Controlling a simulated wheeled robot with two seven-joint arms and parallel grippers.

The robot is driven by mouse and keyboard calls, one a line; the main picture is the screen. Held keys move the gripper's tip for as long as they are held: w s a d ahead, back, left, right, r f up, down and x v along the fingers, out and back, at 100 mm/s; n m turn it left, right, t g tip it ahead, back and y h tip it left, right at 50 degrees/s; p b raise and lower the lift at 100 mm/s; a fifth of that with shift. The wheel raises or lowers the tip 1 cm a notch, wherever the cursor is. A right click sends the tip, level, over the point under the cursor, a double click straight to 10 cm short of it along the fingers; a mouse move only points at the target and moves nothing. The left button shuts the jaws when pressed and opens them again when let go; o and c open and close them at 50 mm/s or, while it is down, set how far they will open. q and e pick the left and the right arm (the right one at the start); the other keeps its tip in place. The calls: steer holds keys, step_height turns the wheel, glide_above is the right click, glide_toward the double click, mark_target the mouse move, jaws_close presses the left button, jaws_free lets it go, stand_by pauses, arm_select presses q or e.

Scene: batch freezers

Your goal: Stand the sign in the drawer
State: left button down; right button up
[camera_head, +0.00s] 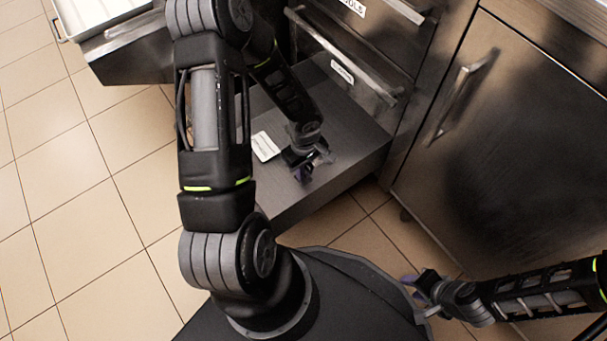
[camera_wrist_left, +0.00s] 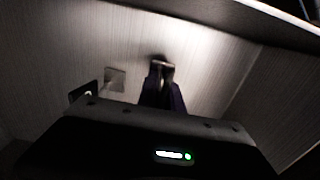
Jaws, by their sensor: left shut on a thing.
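A white sign (camera_head: 265,146) with faint dark print shows in the open drawer (camera_head: 345,160), just left of my left gripper. My left gripper (camera_head: 308,172) is down inside the drawer, with a purple fingertip showing. In the left wrist view its dark fingers (camera_wrist_left: 161,78) are close together at a small pale piece, against the grey drawer surface. I take the held thing to be the sign, but the contact is mostly hidden. My right gripper (camera_head: 416,288) is low at the right, outside the drawer, with its fingers too small to judge.
Closed steel drawers with bar handles (camera_head: 340,50) stand behind the open drawer. A steel cabinet door with a handle (camera_head: 458,95) is at the right. A white tray (camera_head: 100,15) is at the upper left. Tiled floor (camera_head: 90,220) is clear at the left.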

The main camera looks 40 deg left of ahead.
arm_select(q)
step_height(320, 180, down, 2)
steer(key=shift+r, duration=0.1)
arm_select(e)
steer(key=shift+w+f, duration=0.1)
steer(key=shift+f, duration=0.35)
arm_select(q)
steer(key=shift+f+b, duration=0.2)
steer(key=shift+b, duration=0.15)
steer(key=c, duration=1.5)
jaws_free()
arm_select(e)
steer(key=shift+f, duration=0.2)
arm_select(q)
steer(key=shift+r, duration=0.15)
arm_select(e)
steer(key=shift+r, duration=0.15)
